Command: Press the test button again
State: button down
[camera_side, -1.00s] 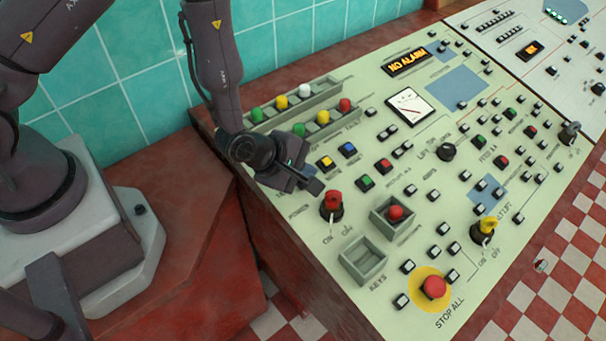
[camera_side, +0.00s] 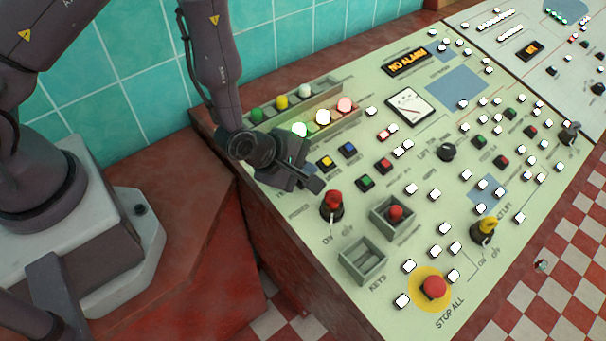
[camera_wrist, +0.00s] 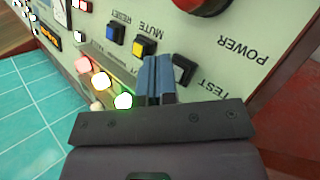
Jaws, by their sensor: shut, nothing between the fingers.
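The test button (camera_wrist: 186,68), in a black square frame beside the TEST label (camera_wrist: 210,87), shows in the wrist view. The fingers of my gripper (camera_wrist: 157,60) are shut with nothing between them and lie against or just over the button's edge, covering part of it. I cannot tell whether they touch it. In the side view my gripper (camera_side: 316,186) is low over the panel's left edge and hides the test button. The yellow mute button (camera_side: 326,162) and blue reset button (camera_side: 348,149) are close by.
The green (camera_side: 300,130), yellow (camera_side: 323,117) and red (camera_side: 345,104) lamps glow, as do many small white panel buttons. A red power knob (camera_side: 333,203) stands close to my gripper. The red STOP ALL button (camera_side: 434,287) is further towards the front.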

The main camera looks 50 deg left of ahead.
jog(key=shift+r, duration=0.25)
jog(key=shift+d+r, duration=0.2)
jog(key=shift+r, duration=0.6)
jog(key=shift+d+r, duration=0.15)
jog(key=shift+r, duration=0.7)
jog(key=shift+d+r, duration=0.2)
jog(key=shift+r, duration=0.6)
dwell(5.3)
